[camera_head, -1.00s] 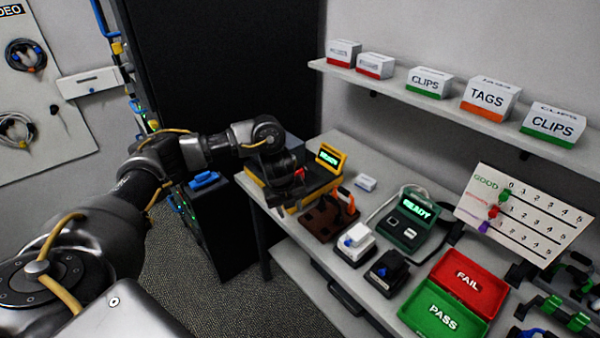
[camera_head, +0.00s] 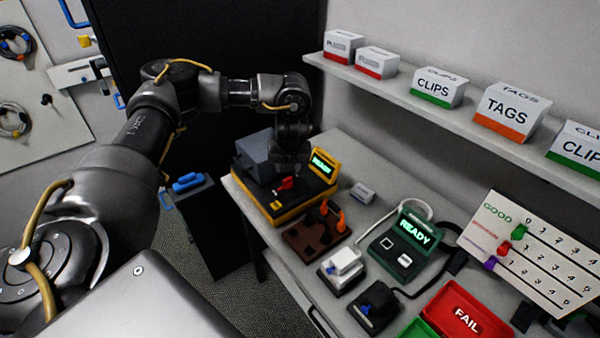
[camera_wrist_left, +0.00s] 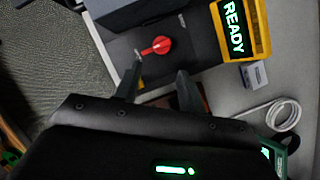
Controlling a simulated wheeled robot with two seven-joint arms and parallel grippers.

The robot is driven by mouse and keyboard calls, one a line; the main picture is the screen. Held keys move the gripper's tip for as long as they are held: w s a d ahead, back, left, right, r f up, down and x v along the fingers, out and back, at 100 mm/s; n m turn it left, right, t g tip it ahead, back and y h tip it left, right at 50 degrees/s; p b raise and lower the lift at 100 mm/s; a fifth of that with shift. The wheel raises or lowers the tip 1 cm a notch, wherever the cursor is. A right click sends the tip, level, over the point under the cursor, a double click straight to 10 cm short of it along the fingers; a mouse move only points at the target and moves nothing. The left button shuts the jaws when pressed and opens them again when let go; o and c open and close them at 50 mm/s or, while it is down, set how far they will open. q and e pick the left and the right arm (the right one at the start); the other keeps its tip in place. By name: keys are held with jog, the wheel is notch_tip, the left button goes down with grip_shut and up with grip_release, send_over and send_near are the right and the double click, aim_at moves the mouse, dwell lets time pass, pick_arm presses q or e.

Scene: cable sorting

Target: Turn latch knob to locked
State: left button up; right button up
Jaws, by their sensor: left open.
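The red latch knob (camera_head: 285,183) sits on the black top of the yellow-edged device (camera_head: 262,212), in front of its grey raised box (camera_head: 258,152). In the left wrist view the red knob (camera_wrist_left: 156,46) is a round dial with a pointer tip toward the lower left, near small pale marks. The yellow display (camera_wrist_left: 241,28) beside it reads READY. My left gripper (camera_wrist_left: 158,82) is open and empty. Its two fingers point toward the knob, apart from it, with the knob just beyond the fingertips. In the head view the left gripper hangs over the device, its fingers mostly hidden. My right gripper is not in view.
A brown holder (camera_head: 312,236) with orange-handled tools stands beside the device. A green READY tester (camera_head: 404,240), small white and black fixtures, and the FAIL tray (camera_head: 458,312) lie farther right. A shelf (camera_head: 400,88) with labelled boxes runs along the wall.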

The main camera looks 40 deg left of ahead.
aim_at(288, 180)
pick_arm(q)
jog(key=x, duration=0.9)
jog(key=shift+w+f, duration=0.2)
jog(key=shift+w+a+f, duration=0.15)
jog(key=shift+f, duration=0.4)
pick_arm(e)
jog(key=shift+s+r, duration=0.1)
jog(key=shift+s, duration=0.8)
pick_arm(q)
jog(key=c, duration=0.6)
